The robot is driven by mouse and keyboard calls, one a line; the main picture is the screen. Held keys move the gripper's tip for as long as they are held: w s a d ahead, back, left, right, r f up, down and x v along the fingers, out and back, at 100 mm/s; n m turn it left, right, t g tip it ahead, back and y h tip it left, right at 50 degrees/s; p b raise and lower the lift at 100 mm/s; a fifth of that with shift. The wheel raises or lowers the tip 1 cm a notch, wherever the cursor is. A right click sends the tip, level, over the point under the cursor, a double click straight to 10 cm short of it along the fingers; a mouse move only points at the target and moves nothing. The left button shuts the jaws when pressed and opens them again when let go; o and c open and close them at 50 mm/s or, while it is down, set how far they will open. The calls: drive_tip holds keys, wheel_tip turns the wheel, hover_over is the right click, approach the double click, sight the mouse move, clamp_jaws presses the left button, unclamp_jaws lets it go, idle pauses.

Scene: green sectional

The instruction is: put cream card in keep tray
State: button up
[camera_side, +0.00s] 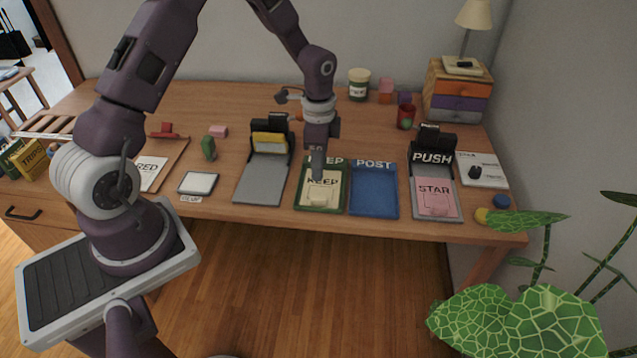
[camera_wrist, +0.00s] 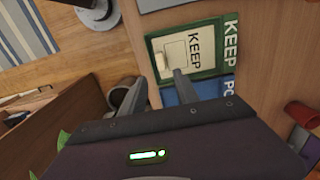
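The cream card (camera_side: 330,187) reads KEEP and lies flat inside the green keep tray (camera_side: 301,205). A small cream block stands at the card's front edge. In the wrist view the card (camera_wrist: 196,60) also lies within the tray's green rim (camera_wrist: 207,74), with the block near its edge. My gripper (camera_side: 317,174) is over the back part of the card, pointing down, and hides part of it. In the wrist view my gripper (camera_wrist: 157,80) has its two fingers apart with nothing between them. Whether a fingertip touches the card I cannot tell.
The blue POST tray (camera_side: 374,190) adjoins on the right. Further right, a pink STAR card (camera_side: 435,197) lies on the PUSH stand (camera_side: 432,160). A grey stand with a black and yellow top (camera_side: 268,140) is to the left. A red cup (camera_side: 405,117) stands behind.

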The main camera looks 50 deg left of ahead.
drive_tip(key=s+d+r+n+t+y, duration=0.15)
drive_tip(key=s+r, duration=0.35)
drive_tip(key=r, duration=0.5)
drive_tip(key=s+d+r+n+t, duration=0.1)
drive_tip(key=s+d+r+n, duration=0.25)
drive_tip(key=r, duration=0.75)
drive_tip(key=s+d+r+n+t, duration=0.1)
drive_tip(key=s+d+r+n, duration=0.1)
drive_tip(key=s, duration=0.6)
drive_tip(key=s+d+r+n+t+h, duration=0.1)
drive_tip(key=s+d+r+n+t, duration=0.1)
drive_tip(key=s, duration=0.6)
drive_tip(key=shift+s+d+r, duration=0.15)
drive_tip(key=shift+s+r, duration=0.05)
drive_tip(key=shift+r, duration=0.2)
drive_tip(key=shift+h, duration=0.25)
